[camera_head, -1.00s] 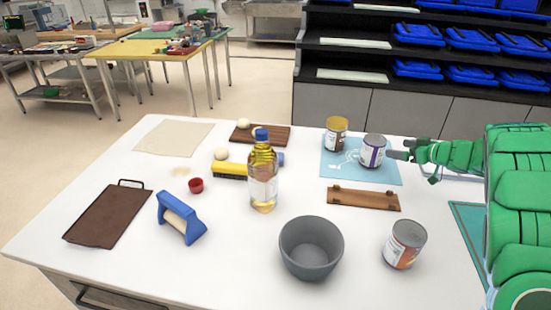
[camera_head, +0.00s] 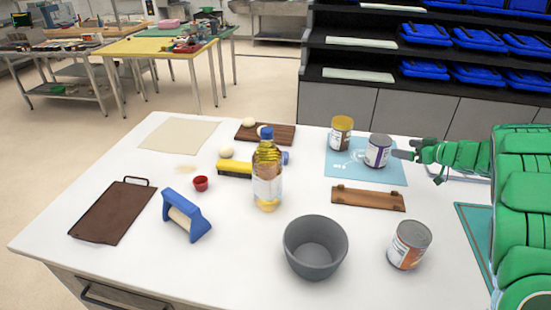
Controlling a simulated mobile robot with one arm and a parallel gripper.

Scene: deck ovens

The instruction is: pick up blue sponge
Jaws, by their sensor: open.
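I cannot make out a blue sponge for certain in the head view. Blue things on the white table are a blue-framed roller tool (camera_head: 186,216) at the left front and a pale blue mat (camera_head: 349,172) at the back right. A yellow tool (camera_head: 234,168) with a blue end lies partly hidden behind the oil bottle. My gripper (camera_head: 412,150) is open and empty at the right, close to the can with the purple label and seemingly above the table; whether it touches the can is unclear.
An oil bottle (camera_head: 267,172) stands mid-table, with a grey bowl (camera_head: 315,247) and a can (camera_head: 409,246) in front. The purple-labelled can (camera_head: 378,151) and a yellow-lidded can (camera_head: 341,133) stand on the mat. A brown tray (camera_head: 112,212) lies left.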

